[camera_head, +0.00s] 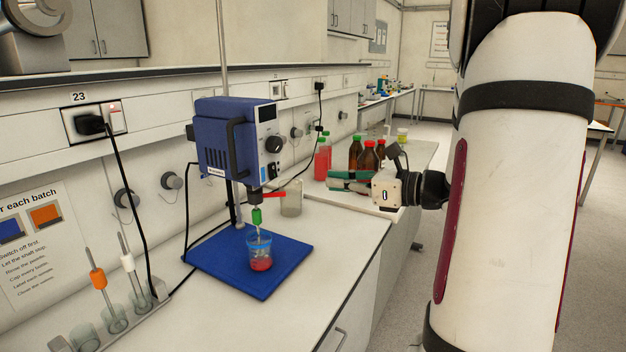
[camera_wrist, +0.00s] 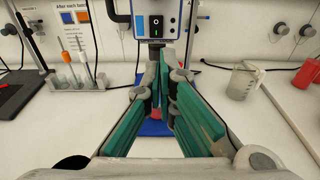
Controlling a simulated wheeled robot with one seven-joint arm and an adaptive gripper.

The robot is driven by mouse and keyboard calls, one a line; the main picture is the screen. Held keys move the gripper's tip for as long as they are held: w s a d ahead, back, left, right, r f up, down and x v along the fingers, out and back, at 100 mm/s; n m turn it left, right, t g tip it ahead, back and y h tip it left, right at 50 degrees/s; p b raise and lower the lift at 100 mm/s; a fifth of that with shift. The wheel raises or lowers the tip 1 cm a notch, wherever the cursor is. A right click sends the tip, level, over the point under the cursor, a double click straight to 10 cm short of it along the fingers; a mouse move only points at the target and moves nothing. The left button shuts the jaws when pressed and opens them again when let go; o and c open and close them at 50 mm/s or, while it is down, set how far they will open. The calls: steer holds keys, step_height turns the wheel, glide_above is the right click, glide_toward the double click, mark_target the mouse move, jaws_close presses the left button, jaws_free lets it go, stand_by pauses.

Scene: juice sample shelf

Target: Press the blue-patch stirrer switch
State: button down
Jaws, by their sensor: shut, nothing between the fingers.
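The blue overhead stirrer (camera_head: 225,140) stands on a rod above a blue base plate (camera_head: 215,268), with a dark knob on its pale front panel. In the wrist view, the black rocker switch (camera_wrist: 157,26) shows at the top on that panel, just beyond my fingertips. A small blue mark (camera_wrist: 172,21) seems to sit beside it. My gripper (camera_head: 332,181) has green finger pads and is shut and empty, pointing at the stirrer from the right with a gap between. It also fills the middle of the wrist view (camera_wrist: 162,62).
A cup of red liquid (camera_head: 261,256) stands on the base plate under the stirrer's green coupling. A glass beaker (camera_head: 291,201) stands behind, and brown bottles (camera_head: 355,152) and red bottles (camera_head: 322,160) beyond. A wall socket (camera_head: 95,122) and rack of stirring rods are left.

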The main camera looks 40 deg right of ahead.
mark_target(276, 177)
steer(key=x, duration=1.3)
steer(key=shift+w+p, duration=0.1)
steer(key=shift+p, duration=0.2)
steer(key=shift+a, duration=0.1)
